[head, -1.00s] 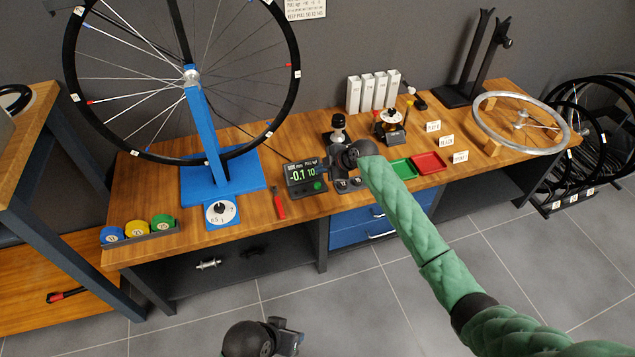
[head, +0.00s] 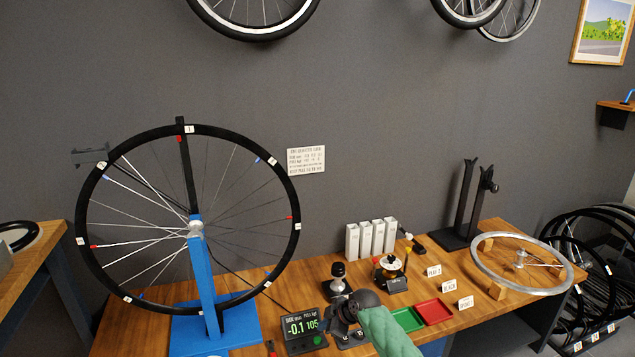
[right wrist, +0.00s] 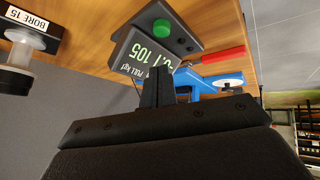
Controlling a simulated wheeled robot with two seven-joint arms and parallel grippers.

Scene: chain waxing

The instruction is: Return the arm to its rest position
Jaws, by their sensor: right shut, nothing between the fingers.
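My right arm (head: 388,332), in a green quilted sleeve, reaches in from the bottom of the head view over the workbench. Its black right gripper (head: 338,314) is over the bench, just right of the black gauge display (head: 302,328), which reads -0.1 and 105. In the right wrist view the fingers (right wrist: 157,88) are shut with nothing between them and point toward the display (right wrist: 153,45). I cannot tell how far they are above the bench. My left gripper is not in view.
The blue truing stand (head: 206,285) with a spoked wheel (head: 127,298) stands left of the gripper. A black-and-silver post (head: 338,278) stands close behind it. Green (head: 406,319) and red (head: 433,311) trays lie to the right. A silver rim (head: 480,262) rests farther right.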

